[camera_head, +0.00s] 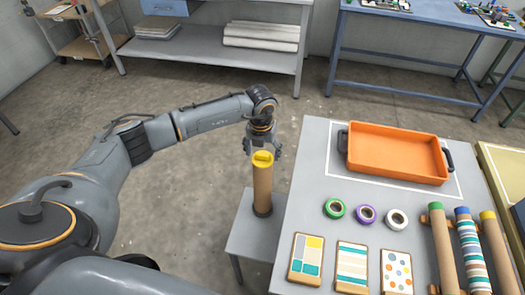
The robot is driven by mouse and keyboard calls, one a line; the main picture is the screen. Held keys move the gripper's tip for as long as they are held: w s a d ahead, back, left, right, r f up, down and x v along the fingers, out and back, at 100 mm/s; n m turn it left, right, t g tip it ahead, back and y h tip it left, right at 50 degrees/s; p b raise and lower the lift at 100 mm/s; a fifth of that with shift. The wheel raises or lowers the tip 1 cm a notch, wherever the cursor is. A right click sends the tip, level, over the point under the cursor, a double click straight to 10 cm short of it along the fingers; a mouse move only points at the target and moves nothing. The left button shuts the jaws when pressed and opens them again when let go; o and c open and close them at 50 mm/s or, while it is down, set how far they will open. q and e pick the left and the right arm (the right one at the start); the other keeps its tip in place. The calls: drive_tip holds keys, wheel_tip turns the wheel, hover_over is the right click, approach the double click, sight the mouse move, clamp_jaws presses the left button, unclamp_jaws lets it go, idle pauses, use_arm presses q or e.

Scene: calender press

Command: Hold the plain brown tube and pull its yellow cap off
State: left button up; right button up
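A plain brown tube (262,187) stands upright in a dark round base on a small grey stand (243,238), left of the table. Its yellow cap (263,160) is on its top end. My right gripper is not in view.
The grey table (310,215) carries an orange tray (395,152), several tape rolls (365,213) and sample cards (351,262). At its right lie tubes with green, blue and yellow caps (468,250). A shelf (220,45) and blue bench (425,22) stand behind. Floor between is clear.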

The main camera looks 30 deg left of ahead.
sight(262, 163)
use_arm(q)
drive_tip(key=c, duration=1.1)
drive_tip(key=o, duration=1.1)
drive_tip(key=r, duration=0.4)
drive_tip(key=s+r, duration=0.1)
drive_tip(key=r, duration=0.7)
drive_tip(key=shift+s+d, duration=0.15)
drive_tip(key=shift+s, duration=0.05)
drive_tip(key=shift+d+f, duration=0.1)
